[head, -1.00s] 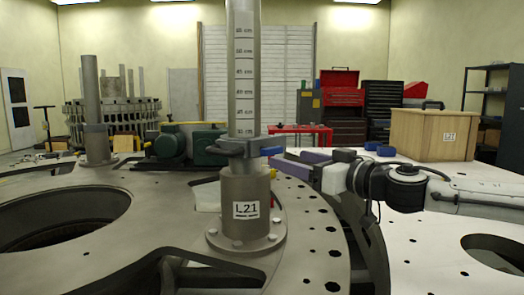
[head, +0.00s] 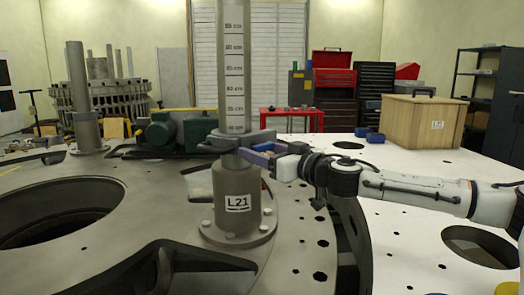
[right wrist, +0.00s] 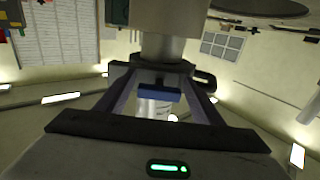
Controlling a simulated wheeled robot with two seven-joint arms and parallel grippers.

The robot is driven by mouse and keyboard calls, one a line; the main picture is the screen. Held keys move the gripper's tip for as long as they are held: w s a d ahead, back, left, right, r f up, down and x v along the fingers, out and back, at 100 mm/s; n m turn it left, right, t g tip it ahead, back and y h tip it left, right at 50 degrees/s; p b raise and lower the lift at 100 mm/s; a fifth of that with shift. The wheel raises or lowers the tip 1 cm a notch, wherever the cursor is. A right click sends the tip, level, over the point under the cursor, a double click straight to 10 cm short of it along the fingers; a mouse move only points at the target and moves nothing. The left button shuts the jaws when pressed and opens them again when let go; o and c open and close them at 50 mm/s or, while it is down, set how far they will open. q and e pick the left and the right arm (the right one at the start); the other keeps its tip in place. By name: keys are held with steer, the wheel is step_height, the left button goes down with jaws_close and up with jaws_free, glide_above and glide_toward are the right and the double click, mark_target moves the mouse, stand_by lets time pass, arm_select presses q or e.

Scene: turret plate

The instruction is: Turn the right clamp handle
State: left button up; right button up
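The pole clamp (head: 228,141) is a grey collar around the upright post (head: 234,70), just above the L21 base (head: 236,195). In the right wrist view the blue handle (right wrist: 158,94) lies between the two spread fingers. Whether either finger touches it is hard to tell. My left gripper is out of view.
A second post (head: 82,95) stands on the plate at left, near a green motor (head: 165,135). A large round opening (head: 55,212) lies at front left. A wooden crate (head: 420,122) stands on the white surface at right, near small blue things (head: 375,136).

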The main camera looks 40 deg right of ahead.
steer(key=c, duration=0.8)
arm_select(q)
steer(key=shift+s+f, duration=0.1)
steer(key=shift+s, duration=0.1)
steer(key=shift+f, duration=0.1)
arm_select(e)
steer(key=shift+n, duration=0.4)
steer(key=shift+d+n, duration=0.1)
steer(key=shift+n, duration=0.5)
steer(key=n, duration=0.4)
steer(key=shift+d+b, duration=0.15)
steer(key=shift+b, duration=0.15)
steer(key=n, duration=0.7)
steer(key=shift+d+r+p, duration=0.15)
steer(key=shift+r+p, duration=0.1)
steer(key=shift+p, duration=0.05)
steer(key=n, duration=0.3)
steer(key=shift+r+p, duration=0.15)
steer(key=shift+p, duration=0.15)
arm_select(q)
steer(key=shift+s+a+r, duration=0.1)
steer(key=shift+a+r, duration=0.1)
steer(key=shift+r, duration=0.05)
arm_select(e)
steer(key=shift+n, duration=0.9)
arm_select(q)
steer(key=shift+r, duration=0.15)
